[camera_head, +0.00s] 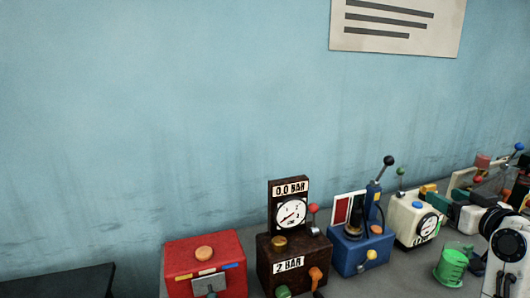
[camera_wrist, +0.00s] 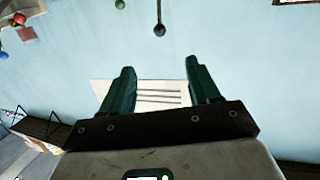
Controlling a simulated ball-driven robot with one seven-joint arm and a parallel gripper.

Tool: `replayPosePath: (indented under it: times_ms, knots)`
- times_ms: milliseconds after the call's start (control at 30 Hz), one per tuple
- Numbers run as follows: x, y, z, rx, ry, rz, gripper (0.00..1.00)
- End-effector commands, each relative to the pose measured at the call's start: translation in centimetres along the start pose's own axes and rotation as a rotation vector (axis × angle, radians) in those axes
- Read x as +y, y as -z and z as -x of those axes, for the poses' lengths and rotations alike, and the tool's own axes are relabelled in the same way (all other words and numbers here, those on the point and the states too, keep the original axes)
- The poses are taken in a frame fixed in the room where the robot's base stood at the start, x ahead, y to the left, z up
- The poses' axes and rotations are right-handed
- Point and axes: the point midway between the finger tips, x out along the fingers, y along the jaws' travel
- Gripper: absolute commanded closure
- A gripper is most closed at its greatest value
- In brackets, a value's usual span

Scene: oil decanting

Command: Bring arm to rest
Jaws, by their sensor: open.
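My gripper (camera_wrist: 161,80) shows in the wrist view, with its two dark green fingers spread wide apart. It is open, and nothing is between the fingers. Behind them is the pale blue wall with a white sheet (camera_wrist: 158,94) bearing dark lines. In the head view, white and black parts of my arm (camera_head: 503,255) stand at the right edge, beside the bench equipment.
Along the bench are a red box (camera_head: 205,262), a dark gauge box (camera_head: 291,255), a blue lever device (camera_head: 362,247), a cream gauge box (camera_head: 413,222) and a green cup (camera_head: 450,268). A black-knobbed lever (camera_wrist: 159,29) hangs into the wrist view's top. The wall's left side is clear.

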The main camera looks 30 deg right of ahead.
Motion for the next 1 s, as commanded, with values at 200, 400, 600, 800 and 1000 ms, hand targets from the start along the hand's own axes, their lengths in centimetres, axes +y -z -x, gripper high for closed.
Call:
replayPosePath:
  times_ms: [200,400,600,800,1000]
  knots:
    - [-2.4,-2.6,-0.7,-0.068,0.038,-0.011,0.39]
    - [-5.3,-5.7,-1.0,-0.152,0.079,-0.020,0.39]
    - [-9.7,-10.6,-0.9,-0.287,0.141,-0.026,0.39]
    - [-16.7,-18.6,1.3,-0.518,0.236,-0.012,0.39]
    - [-23.8,-28.6,8.0,-0.839,0.330,0.068,0.39]
